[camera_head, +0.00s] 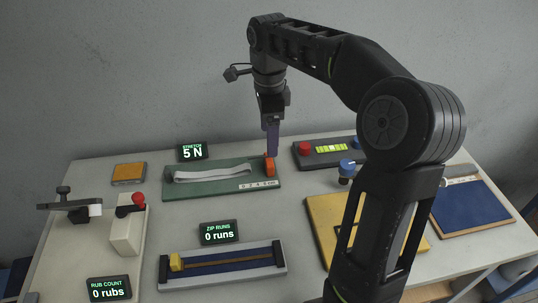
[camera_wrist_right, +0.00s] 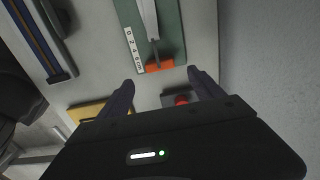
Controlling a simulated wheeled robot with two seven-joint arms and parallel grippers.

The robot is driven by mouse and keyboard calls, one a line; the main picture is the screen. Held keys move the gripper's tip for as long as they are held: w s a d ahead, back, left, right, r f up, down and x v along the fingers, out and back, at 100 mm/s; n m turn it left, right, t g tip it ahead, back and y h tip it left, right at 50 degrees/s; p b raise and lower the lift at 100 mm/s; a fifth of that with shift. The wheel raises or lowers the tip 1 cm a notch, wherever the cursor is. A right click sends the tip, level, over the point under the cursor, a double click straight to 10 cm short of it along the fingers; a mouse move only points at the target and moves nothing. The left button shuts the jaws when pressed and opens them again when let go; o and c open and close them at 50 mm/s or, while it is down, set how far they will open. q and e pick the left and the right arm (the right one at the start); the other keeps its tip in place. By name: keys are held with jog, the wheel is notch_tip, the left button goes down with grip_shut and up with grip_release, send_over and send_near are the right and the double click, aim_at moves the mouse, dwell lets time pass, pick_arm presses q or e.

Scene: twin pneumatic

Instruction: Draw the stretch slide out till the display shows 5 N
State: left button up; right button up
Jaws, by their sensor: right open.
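The stretch display (camera_head: 192,152) reads 5 N and stands behind the green stretch base (camera_head: 215,188). A pale elastic band (camera_head: 212,174) lies along the base and leads toward the orange slide (camera_head: 269,166) at its right end. In the right wrist view, the orange slide (camera_wrist_right: 160,65) sits beside the printed scale (camera_wrist_right: 134,49). My right gripper (camera_head: 271,155) is above and just behind the slide, pointing down. In the wrist view, its two fingers (camera_wrist_right: 162,88) are apart with nothing between them, and the slide lies beyond the tips. My left gripper is not in view.
A zip rig (camera_head: 222,267) with its display (camera_head: 219,232) is in front. A rub rig (camera_head: 125,230) stands left. A box with a red knob (camera_head: 305,148) is close to the right of the slide. My right arm hides part of a yellow board (camera_head: 325,215).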

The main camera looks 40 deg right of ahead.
aim_at(269, 159)
notch_tip(269, 159, down, 8)
jog(key=shift+r+b, duration=0.2)
jog(key=shift+b, duration=0.1)
jog(key=shift+c, duration=0.2)
grip_shut()
dwell(0.7)
